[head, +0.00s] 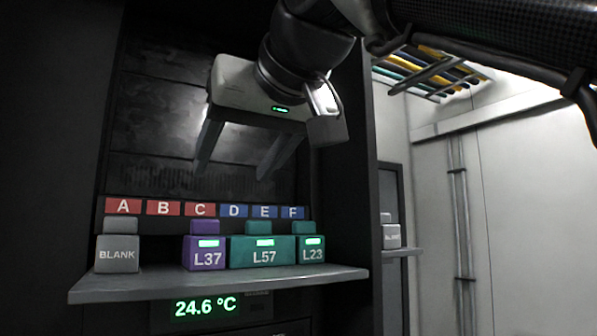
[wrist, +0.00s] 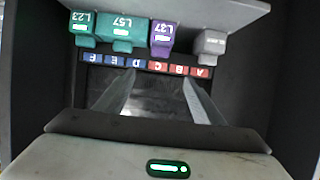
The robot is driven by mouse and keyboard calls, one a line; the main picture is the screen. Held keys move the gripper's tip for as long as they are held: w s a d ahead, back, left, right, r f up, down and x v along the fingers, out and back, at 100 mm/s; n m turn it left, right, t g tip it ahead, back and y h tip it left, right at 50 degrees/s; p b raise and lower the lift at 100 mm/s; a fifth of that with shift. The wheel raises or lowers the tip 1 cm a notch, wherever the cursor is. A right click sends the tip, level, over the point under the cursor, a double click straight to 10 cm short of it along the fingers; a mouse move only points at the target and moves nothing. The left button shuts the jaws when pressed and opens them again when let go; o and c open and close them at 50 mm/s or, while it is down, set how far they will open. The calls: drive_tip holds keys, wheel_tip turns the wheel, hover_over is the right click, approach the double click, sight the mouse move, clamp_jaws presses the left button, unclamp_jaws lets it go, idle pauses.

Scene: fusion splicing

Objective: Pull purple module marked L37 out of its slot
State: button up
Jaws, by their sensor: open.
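The purple module marked L37 (head: 207,256) sits in the row of modules on the grey shelf, under label C. It has a green lit strip and a purple tab on top. It also shows upside down in the wrist view (wrist: 161,36). My gripper (head: 238,168) is open and empty, above and behind the labels' level in the head picture, apart from the module. In the wrist view its two fingers (wrist: 158,90) reach toward the label row, with L37 beyond them. Nothing hides the module's front.
A grey BLANK module (head: 117,255) stands at left, with a gap before L37. The teal L57 module (head: 264,252) stands close on its right, then teal L23 (head: 312,250). The shelf (head: 220,285) juts out below. A dark cabinet wall (head: 350,190) bounds the right.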

sight(208, 236)
drive_tip(key=shift+w, duration=0.1)
drive_tip(key=p+x, duration=0.1)
drive_tip(key=x, duration=1.6)
drive_tip(key=shift+w+f, duration=0.1)
drive_tip(key=shift+f, duration=0.1)
drive_tip(key=c, duration=1.3)
